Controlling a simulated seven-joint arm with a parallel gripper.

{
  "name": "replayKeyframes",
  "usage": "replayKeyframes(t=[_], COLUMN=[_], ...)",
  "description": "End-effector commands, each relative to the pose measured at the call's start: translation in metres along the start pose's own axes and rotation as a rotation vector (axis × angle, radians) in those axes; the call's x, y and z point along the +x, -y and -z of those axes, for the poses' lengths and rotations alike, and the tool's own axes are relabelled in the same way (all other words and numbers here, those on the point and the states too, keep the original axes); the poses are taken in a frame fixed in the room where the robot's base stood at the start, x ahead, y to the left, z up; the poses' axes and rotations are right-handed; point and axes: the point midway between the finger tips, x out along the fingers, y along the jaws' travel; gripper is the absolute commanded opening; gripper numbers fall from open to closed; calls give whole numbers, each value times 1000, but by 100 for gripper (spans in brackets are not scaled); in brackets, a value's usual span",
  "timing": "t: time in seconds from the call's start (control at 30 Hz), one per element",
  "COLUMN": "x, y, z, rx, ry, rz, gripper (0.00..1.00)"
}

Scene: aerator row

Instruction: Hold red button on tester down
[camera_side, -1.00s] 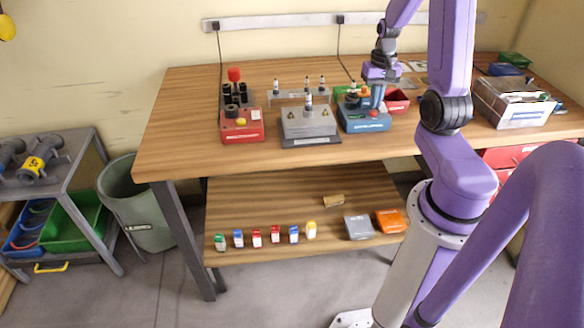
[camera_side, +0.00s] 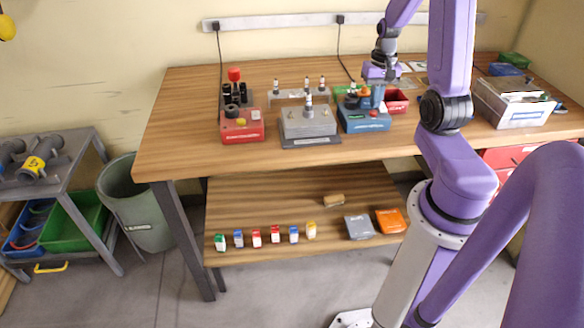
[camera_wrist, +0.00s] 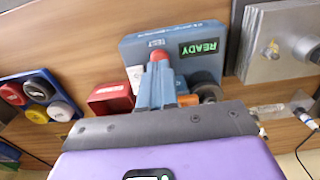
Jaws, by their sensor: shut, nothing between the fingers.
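The tester is a blue box (camera_side: 366,122) on the bench, and it also shows in the wrist view (camera_wrist: 138,50). Its small display (camera_wrist: 198,48) reads READY in green. The red button (camera_wrist: 158,56) sits on its top beside the word TEST. My gripper (camera_wrist: 159,68) is shut and empty, with its blue-grey fingertips right at the button in the wrist view. In the side view my gripper (camera_side: 377,102) is low over the tester. I cannot tell whether the fingertips touch the button or whether it is pressed. The fingers hide part of the tester.
A grey box device (camera_side: 308,124) stands left of the tester, and a red device (camera_side: 242,128) stands further left. A small red bin (camera_side: 396,104) is close behind on the right. The bench front is clear.

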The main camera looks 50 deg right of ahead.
Motion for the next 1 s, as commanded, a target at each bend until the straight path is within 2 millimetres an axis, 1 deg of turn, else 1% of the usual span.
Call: replayKeyframes(t=[0.37,1.0], x=[2,18], y=[0,0], z=[0,0], rx=[0,0], ry=[0,1], rz=[0,0], gripper=[0,0])
